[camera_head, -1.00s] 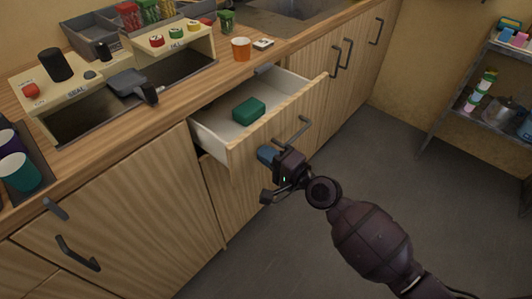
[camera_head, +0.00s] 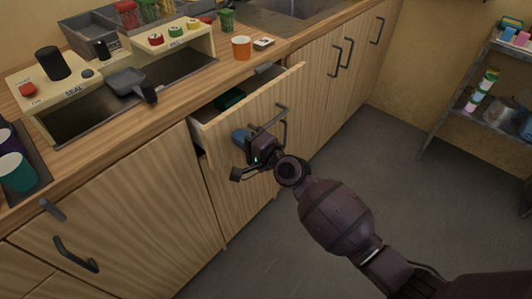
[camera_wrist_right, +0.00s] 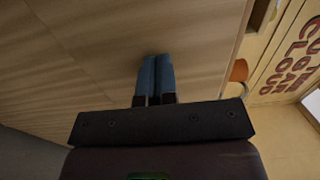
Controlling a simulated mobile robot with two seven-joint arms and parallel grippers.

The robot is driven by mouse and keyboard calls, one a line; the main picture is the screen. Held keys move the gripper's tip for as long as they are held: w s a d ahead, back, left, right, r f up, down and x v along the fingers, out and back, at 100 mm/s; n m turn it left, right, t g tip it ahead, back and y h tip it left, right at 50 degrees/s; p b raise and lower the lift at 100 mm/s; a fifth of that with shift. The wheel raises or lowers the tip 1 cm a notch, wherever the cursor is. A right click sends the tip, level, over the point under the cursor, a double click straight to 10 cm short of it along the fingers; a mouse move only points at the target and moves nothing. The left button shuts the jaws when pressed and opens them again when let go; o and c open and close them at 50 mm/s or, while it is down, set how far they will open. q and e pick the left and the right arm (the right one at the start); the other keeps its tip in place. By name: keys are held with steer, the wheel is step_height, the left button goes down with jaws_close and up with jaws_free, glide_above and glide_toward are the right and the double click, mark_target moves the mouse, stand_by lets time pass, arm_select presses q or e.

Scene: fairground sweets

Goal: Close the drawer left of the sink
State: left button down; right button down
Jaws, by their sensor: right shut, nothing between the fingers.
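The drawer (camera_head: 250,115) left of the sink is partly open, with a narrow gap behind its wooden front. A dark green box (camera_head: 230,99) lies inside it, partly hidden by the front. The sink (camera_head: 285,12) is at the top of the head view. My right gripper (camera_head: 240,137) is shut and empty, its blue fingertips at the drawer front, left of the grey handle (camera_head: 283,125). In the right wrist view the shut fingers (camera_wrist_right: 155,75) point at the wooden front and seem to touch it. My left gripper is not in view.
An orange cup (camera_head: 241,48) and a small card stand on the counter (camera_head: 180,95) above the drawer. Cabinet doors with grey handles flank the drawer. A metal shelf (camera_head: 490,112) stands at the right. The floor (camera_head: 400,170) between is clear.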

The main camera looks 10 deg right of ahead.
steer(key=b+x, duration=0.1)
steer(key=x, duration=0.4)
steer(key=shift+w+a+f, duration=0.2)
steer(key=shift+w+a, duration=0.25)
steer(key=shift+w, duration=0.1)
steer(key=shift+w+r, duration=0.1)
steer(key=shift+r, duration=0.25)
steer(key=shift+r, duration=0.15)
